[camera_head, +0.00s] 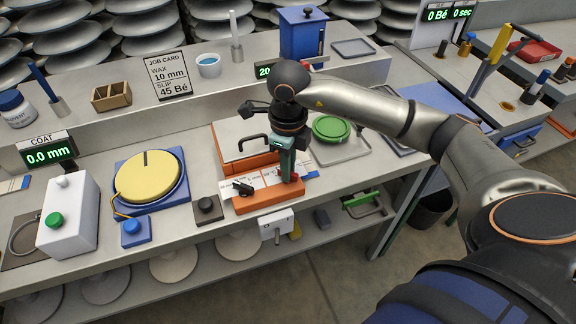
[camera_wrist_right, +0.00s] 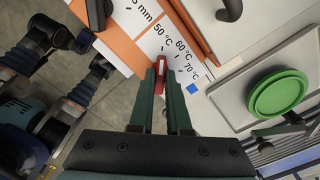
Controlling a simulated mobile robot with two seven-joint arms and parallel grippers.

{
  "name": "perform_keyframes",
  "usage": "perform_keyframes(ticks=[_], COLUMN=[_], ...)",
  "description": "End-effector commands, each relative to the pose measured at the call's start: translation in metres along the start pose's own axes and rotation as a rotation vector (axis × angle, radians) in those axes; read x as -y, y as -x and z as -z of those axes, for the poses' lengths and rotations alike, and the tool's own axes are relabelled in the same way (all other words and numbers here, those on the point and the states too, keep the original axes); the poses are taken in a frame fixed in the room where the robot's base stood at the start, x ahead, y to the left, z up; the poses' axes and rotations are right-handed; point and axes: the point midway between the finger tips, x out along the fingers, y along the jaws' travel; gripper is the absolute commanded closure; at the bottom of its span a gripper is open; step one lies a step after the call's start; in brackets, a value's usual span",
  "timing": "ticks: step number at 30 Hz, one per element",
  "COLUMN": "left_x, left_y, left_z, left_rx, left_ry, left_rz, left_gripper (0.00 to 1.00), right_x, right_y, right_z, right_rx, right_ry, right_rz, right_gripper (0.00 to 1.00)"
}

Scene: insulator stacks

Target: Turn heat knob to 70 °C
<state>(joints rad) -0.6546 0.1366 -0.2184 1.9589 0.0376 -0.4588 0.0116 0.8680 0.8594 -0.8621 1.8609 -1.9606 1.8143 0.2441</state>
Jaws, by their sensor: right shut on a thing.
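The heat knob (camera_wrist_right: 162,68) is red with a pale line on top, and shows in the right wrist view. It sits beside a white scale (camera_wrist_right: 182,62) printed 50, 60 and 70 °C. The line points roughly toward the 50 °C side; the exact reading is hard to tell. My right gripper (camera_wrist_right: 161,78) is shut on the knob, one green finger on each side. In the head view the right gripper (camera_head: 289,178) reaches down to the orange-based panel (camera_head: 268,203) and mostly hides the knob. My left gripper is not in the head view.
A black lever knob (camera_head: 243,188) is on the same panel, left of my gripper. A green round lid (camera_head: 331,127) lies on a grey tray at the right. A yellow disc (camera_head: 148,176) sits on a blue base at the left. A white box (camera_head: 276,223) hangs at the bench edge.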

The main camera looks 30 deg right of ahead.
Motion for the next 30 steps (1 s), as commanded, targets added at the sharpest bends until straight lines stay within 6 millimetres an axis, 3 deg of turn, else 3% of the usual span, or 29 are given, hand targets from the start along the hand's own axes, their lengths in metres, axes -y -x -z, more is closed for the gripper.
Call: perform_keyframes(ticks=[11, 30], left_x=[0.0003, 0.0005], left_y=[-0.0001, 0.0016], left_z=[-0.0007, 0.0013], left_rx=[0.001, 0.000], left_ry=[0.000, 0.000], left_rz=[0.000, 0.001], left_gripper=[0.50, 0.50], right_x=[0.0001, 0.0004], right_y=[0.0006, 0.0015], right_z=[-0.0006, -0.0008], right_rx=[0.001, 0.002], right_ry=[-0.119, -0.698], right_rz=[0.000, -0.001], right_gripper=[1.00, 1.00])
